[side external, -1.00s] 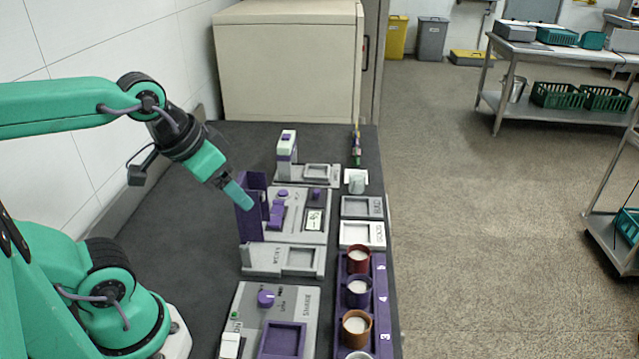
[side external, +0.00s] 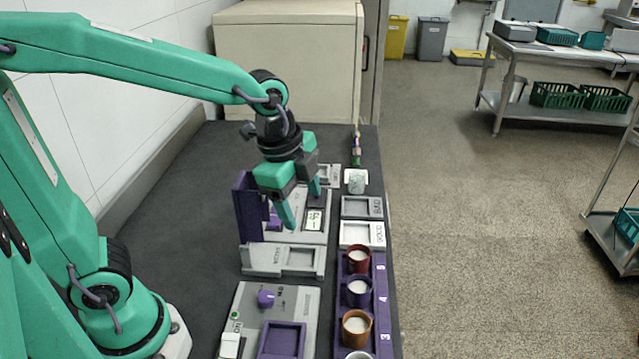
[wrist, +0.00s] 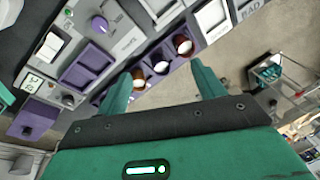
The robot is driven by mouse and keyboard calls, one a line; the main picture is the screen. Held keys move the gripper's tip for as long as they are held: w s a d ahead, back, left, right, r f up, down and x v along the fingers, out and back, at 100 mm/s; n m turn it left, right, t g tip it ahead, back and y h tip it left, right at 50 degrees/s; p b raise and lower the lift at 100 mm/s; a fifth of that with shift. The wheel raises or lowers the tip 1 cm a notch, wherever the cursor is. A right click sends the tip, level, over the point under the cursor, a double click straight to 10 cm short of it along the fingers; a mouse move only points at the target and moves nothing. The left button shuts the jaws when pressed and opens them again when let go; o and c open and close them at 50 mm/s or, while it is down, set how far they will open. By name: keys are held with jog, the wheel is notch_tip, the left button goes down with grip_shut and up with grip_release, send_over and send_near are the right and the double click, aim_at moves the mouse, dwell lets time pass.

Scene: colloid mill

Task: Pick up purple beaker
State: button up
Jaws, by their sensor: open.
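The purple beaker (side external: 358,291) stands upright in the purple rack (side external: 381,300), between a red beaker (side external: 359,259) and an orange-brown beaker (side external: 356,327). It has pale contents. In the wrist view the purple beaker (wrist: 161,63) shows between my fingers, farther off. My gripper (side external: 303,206) is open and empty. It hangs above the grey device with the purple upright panel, behind and left of the rack in the side view. The wrist view shows both fingers (wrist: 162,70) spread apart.
A silver-rimmed beaker (side external: 358,355) is cut off at the bottom edge. Grey and white trays (side external: 362,233) lie behind the rack. A purple upright panel (side external: 248,208) stands left of my gripper. A knobbed grey panel (side external: 285,300) lies left of the rack. The dark table's left side is clear.

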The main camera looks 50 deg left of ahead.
jog(key=w+d+f+m+g, duration=0.1)
jog(key=w+d+f+m, duration=0.3)
jog(key=d+f+m, duration=0.15)
jog(key=m+g, duration=0.2)
jog(key=m, duration=0.6)
send_near(360, 285)
jog(key=shift+s+d+r+y, duration=0.15)
jog(key=shift+s+d+y, duration=0.15)
jog(key=shift+s+d, duration=0.65)
jog(key=shift+s+a, duration=0.1)
jog(key=shift+f, duration=1.3)
jog(key=shift+f, duration=0.1)
jog(key=shift+f, duration=2.5)
jog(key=c, duration=1.1)
